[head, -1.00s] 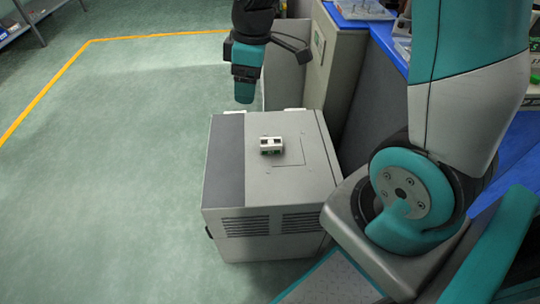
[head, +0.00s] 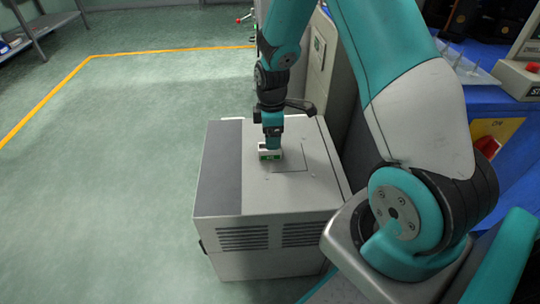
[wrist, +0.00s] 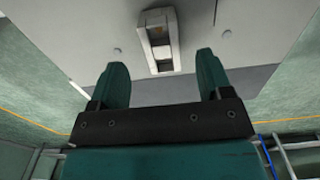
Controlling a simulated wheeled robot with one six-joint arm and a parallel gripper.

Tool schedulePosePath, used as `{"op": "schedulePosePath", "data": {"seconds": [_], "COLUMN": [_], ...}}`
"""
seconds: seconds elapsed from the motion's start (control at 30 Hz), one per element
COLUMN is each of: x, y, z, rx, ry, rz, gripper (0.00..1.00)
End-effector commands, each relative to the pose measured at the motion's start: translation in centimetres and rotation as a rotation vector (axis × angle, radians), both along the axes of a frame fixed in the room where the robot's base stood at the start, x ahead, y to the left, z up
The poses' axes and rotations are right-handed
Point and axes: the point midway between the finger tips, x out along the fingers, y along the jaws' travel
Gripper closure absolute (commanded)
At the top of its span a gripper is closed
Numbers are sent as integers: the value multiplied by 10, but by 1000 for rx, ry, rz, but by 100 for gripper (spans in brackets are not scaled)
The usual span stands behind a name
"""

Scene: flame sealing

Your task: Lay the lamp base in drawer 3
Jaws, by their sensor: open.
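The lamp base appears to be the small grey-white block (head: 264,155) with green on its front face, on top of a grey cabinet (head: 222,205). It also shows in the wrist view (wrist: 156,28), beyond and between the fingertips. My gripper (head: 272,146) points down at the block in the head view and hides part of its top. In the wrist view the two teal fingers of my gripper (wrist: 161,62) are wide apart with nothing between them. Whether they reach down around the block I cannot tell. No drawer marked 3 can be made out.
The cabinet top around the block is clear. A grey panel (head: 319,60) stands behind it. A blue bench (head: 480,75) with equipment is at the right. A metal shelf (head: 40,38) is far left. Green floor with a yellow line (head: 60,90) is open at left.

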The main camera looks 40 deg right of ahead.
Motion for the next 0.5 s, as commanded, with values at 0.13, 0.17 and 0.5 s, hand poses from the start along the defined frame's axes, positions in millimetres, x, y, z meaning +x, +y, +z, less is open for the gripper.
{"op": "schedulePosePath", "data": {"seconds": [0.13, 0.17, 0.5], "x": [0, 0, 1], "y": [1, 1, 5], "z": [-8, -10, -56], "rx": [1, 1, 1], "ry": [1, 1, 1], "rz": [0, 0, 0], "gripper": [28, 28, 28]}}
